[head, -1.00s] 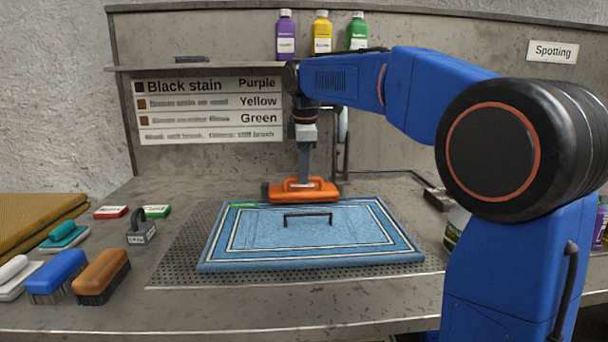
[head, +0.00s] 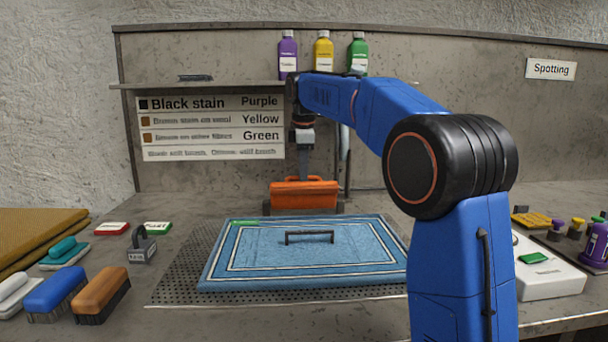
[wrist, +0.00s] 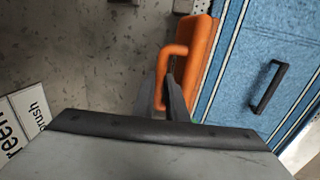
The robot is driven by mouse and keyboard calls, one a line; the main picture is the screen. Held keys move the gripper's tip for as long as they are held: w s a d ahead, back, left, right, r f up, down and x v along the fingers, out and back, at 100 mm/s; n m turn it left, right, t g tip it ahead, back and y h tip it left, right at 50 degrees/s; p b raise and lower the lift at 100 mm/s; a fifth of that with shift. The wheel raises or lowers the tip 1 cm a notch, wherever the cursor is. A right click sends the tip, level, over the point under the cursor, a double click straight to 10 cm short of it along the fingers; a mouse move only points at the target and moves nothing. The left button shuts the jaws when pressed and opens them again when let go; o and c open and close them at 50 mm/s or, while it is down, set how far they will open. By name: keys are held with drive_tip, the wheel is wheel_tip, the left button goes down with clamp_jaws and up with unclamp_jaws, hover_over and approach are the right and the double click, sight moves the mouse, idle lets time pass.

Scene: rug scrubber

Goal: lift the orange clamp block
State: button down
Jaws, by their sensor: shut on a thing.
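The orange clamp block (head: 304,196) is at the rug's far edge, with its long front face turned towards the head camera. Its lower edge shows just above the rug's back border, and a small gap seems to part them. My gripper (head: 304,176) comes down on it from above. In the wrist view the orange block (wrist: 204,55) has a loop handle, and my gripper's dark fingers (wrist: 165,98) are shut on that handle. The blue rug (head: 250,271) lies flat with a black bar handle (head: 309,237) on it.
Brushes stand at the left, among them a blue brush (head: 56,289) and a brown brush (head: 101,291). A small grey weight (head: 141,247) stands left of the perforated plate (head: 178,291). Purple, yellow and green bottles stand on the shelf (head: 220,87) above. A white tray (head: 551,281) is at the right.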

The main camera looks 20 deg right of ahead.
drive_tip(key=shift+w+d, duration=0.15)
drive_tip(key=shift+w, duration=0.6)
drive_tip(key=c, duration=2.5)
unclamp_jaws()
drive_tip(key=shift+w+d+f, duration=0.15)
drive_tip(key=shift+w+f, duration=0.1)
drive_tip(key=shift+w, duration=0.35)
drive_tip(key=shift+c, duration=0.2)
drive_tip(key=shift+o, duration=0.9)
drive_tip(key=shift+w+d+f, duration=0.1)
drive_tip(key=shift+w+f, duration=0.05)
drive_tip(key=o, duration=0.8)
drive_tip(key=shift+w+f, duration=0.15)
drive_tip(key=shift+w, duration=0.05)
